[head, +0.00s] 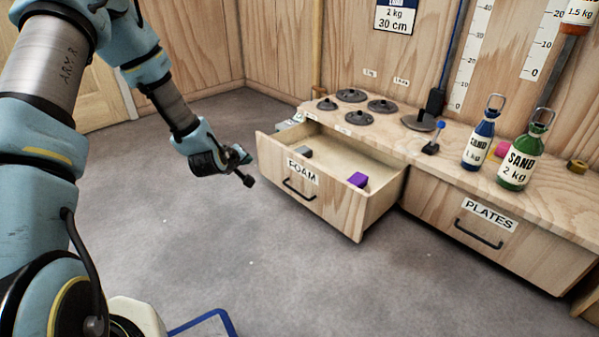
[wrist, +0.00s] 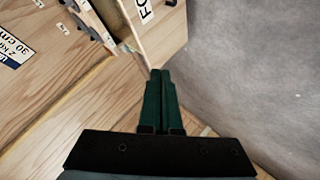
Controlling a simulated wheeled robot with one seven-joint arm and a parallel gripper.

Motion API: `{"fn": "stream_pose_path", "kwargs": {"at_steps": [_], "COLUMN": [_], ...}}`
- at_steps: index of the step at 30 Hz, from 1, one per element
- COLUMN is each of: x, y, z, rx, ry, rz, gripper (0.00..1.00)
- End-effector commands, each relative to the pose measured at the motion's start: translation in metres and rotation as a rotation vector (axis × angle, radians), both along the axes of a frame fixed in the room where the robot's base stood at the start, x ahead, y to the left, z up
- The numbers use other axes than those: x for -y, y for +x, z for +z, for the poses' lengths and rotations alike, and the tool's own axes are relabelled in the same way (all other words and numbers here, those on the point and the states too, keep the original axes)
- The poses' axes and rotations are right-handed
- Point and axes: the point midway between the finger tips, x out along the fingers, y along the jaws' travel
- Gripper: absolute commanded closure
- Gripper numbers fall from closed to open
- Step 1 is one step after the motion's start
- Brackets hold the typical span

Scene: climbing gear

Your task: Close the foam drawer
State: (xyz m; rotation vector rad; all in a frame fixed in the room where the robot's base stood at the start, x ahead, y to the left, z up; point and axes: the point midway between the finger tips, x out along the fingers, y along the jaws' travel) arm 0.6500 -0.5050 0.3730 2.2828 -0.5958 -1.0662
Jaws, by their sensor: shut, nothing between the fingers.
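The foam drawer (head: 335,205) is a pale wooden drawer pulled well out of the bench. Its front carries a FOAM label and a black bar handle (head: 299,191). A purple block (head: 357,180) and a small grey block (head: 303,151) lie inside it. My gripper (head: 247,178) is in front of the drawer, just left of its front panel, shut and empty. In the wrist view my shut dark green fingers (wrist: 160,78) point toward the drawer front (wrist: 165,38), where part of the label (wrist: 145,9) shows. I cannot tell whether they touch it.
The closed PLATES drawer (head: 490,225) is to the right. The bench top holds dark weight discs (head: 352,96), a blue sand bottle (head: 478,138) and a green one (head: 519,158). The grey floor (head: 230,240) before the drawer is clear.

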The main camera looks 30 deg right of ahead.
Motion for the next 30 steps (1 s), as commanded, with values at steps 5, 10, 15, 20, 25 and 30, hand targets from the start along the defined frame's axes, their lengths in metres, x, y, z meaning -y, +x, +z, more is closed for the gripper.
{"fn": "stream_pose_path", "kwargs": {"at_steps": [5, 10, 15, 20, 25, 30], "x": [0.072, 0.104, 0.109, 0.107, 0.113, 0.130], "y": [-0.020, -0.045, -0.065, -0.074, -0.064, -0.038], "z": [-0.051, -0.086, -0.109, -0.118, -0.120, -0.121], "rx": [-0.003, -0.010, -0.011, -0.004, 0.000, 0.003], "ry": [-0.320, -0.604, -0.794, -0.874, -0.890, -0.890], "rz": [0.093, 0.220, 0.330, 0.380, 0.388, 0.388], "gripper": [1.00, 1.00, 1.00, 1.00, 1.00, 1.00]}}
